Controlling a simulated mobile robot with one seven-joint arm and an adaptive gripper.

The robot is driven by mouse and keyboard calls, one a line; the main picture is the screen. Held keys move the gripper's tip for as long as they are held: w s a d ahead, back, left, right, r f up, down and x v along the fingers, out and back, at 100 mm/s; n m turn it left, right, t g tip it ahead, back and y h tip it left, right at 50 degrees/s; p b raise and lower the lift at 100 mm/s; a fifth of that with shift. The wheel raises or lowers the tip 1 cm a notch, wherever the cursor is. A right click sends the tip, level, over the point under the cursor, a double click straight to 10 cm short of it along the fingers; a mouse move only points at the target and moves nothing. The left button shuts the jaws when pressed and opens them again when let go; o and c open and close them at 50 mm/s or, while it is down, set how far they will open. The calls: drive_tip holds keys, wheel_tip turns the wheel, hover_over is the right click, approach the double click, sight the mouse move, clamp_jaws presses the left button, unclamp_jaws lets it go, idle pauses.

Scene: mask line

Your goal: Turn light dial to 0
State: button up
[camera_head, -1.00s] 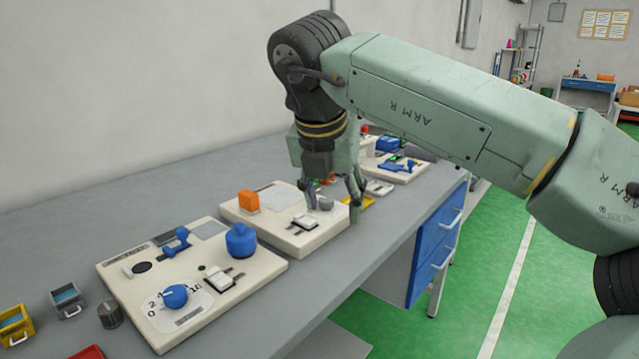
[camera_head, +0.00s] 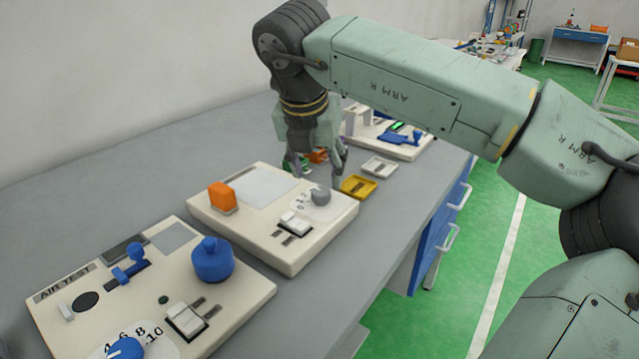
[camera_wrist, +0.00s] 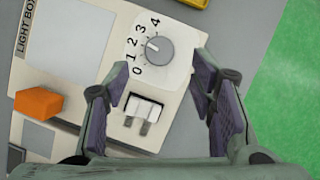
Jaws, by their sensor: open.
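The light dial is a round grey knob (camera_head: 320,196) on the cream LIGHT BOX panel (camera_head: 262,237). In the wrist view the knob (camera_wrist: 160,50) has a printed scale from 0 to 4 along its left side. Its small white mark points left, close to 2. My gripper (camera_head: 319,174) is over the far side of the panel, close to the dial. In the wrist view my gripper (camera_wrist: 160,64) is open and empty, its fingers spread to either side below the knob. The knob is fully visible there. Any height gap is hard to judge.
An orange switch (camera_head: 222,198) and a white rocker switch (camera_head: 295,223) share the panel. The AIR TEST panel (camera_head: 60,310) with blue controls stands nearer. A yellow tray (camera_head: 358,186) lies beyond the dial. The bench ends at the right above green floor.

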sight(321, 192)
drive_tip(key=x, duration=0.6)
drive_tip(key=shift+r+p, duration=0.1)
drive_tip(key=shift+p, duration=0.2)
drive_tip(key=shift+c, duration=0.3)
drive_tip(key=c, duration=1.1)
